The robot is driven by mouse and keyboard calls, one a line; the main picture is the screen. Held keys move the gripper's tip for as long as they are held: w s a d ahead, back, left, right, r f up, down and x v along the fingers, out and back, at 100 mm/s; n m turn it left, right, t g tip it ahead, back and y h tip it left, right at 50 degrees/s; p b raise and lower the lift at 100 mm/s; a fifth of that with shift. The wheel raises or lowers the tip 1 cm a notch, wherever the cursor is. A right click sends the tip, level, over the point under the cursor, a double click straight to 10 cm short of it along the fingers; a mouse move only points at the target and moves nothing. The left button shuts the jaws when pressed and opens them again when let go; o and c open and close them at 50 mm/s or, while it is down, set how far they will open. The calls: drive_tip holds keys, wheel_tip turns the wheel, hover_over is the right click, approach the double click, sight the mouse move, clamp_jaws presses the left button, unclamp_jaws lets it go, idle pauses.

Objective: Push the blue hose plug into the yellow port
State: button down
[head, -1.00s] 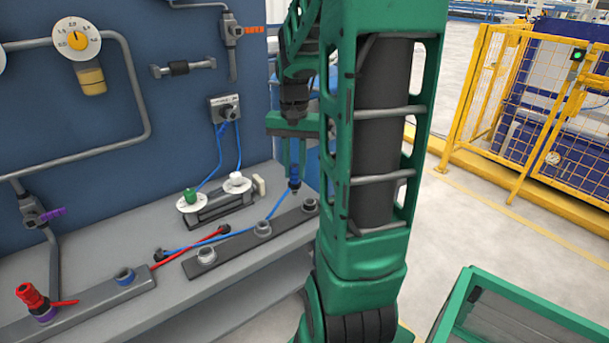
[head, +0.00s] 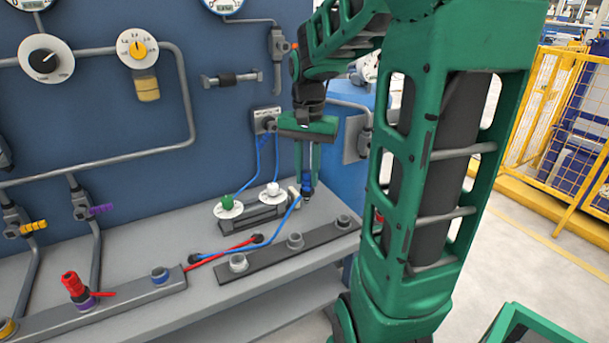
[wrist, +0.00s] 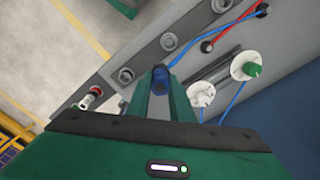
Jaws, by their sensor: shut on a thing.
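My gripper (head: 307,176) is shut on the blue hose plug (head: 308,186) and holds it over the back right of the bench, behind the dark strip. In the wrist view, the plug (wrist: 160,82) sits between the two green fingers of the gripper (wrist: 162,90). A blue hose (head: 285,222) runs from the plug down to the bench. The yellow port (head: 7,328) shows at the lower left edge of the head view, partly cut off, on a grey strip far left of my gripper. The wrist view does not show it.
The grey strip also bears a blue-ringed port (head: 160,276) and a red plug (head: 72,285) on a purple port. A dark strip with several grey ports (head: 295,241) lies below my gripper. White discs (head: 228,208) and a red hose (head: 222,252) are nearby. The blue panel (head: 130,185) stands behind.

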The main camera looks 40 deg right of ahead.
drive_tip(key=shift+r, duration=3.9)
